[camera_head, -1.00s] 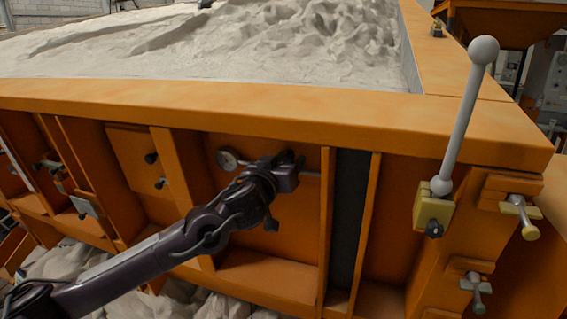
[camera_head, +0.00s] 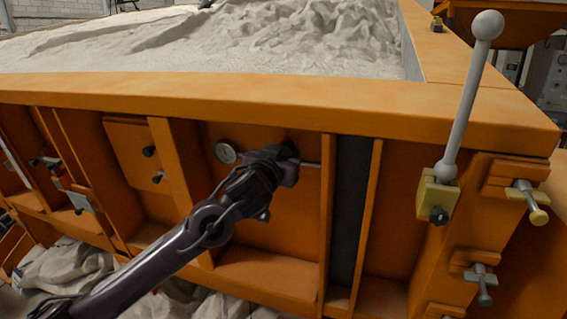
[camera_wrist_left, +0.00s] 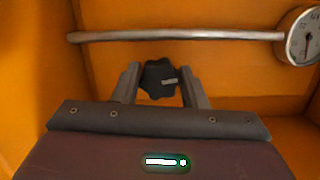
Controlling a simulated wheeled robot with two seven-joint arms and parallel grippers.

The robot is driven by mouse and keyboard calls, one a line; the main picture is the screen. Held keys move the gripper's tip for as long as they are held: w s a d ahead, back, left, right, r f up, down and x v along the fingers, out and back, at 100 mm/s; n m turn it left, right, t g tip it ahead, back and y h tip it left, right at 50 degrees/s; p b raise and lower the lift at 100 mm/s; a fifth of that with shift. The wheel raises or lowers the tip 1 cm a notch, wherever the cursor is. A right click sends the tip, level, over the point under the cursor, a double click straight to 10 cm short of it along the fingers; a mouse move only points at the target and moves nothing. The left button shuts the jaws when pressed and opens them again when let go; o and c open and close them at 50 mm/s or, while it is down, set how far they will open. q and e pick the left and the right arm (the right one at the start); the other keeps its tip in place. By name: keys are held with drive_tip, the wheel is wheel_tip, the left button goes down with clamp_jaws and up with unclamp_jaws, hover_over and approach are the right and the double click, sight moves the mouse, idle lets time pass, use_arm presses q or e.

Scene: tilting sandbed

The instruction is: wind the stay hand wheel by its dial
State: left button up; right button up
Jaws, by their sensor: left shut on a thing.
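The stay hand wheel (camera_wrist_left: 160,79) is a small dark lobed knob with a pale mark on it. In the left wrist view it sits between the two fingers of my left gripper (camera_wrist_left: 161,88), which is shut on it. The round white dial (camera_head: 226,153) is left of my left gripper (camera_head: 289,164) in the head view. In the left wrist view the dial (camera_wrist_left: 303,37) is at the upper right, with a dark needle. In the head view my gripper hides most of the wheel. My right gripper is out of view.
A metal rod (camera_wrist_left: 180,36) runs across the orange panel to the dial. The bed's orange rim (camera_head: 270,95) overhangs the gripper. Upright ribs (camera_head: 327,220) stand to its right. A white ball-topped lever (camera_head: 467,100) and several clamps are further right.

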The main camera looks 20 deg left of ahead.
use_arm(q)
drive_tip(key=shift+m+t+y+b, duration=0.3)
drive_tip(key=shift+m+y+b, duration=0.25)
drive_tip(key=shift+m+b, duration=2.3)
drive_tip(key=shift+m+t+y+b, duration=0.3)
drive_tip(key=shift+m+y+b, duration=0.2)
drive_tip(key=shift+m+b, duration=2.35)
drive_tip(key=shift+m+t+y+b, duration=0.45)
drive_tip(key=shift+m+b, duration=1.35)
drive_tip(key=shift+b, duration=2.05)
drive_tip(key=shift+f, duration=0.1)
drive_tip(key=o, duration=1)
drive_tip(key=shift+c, duration=0.2)
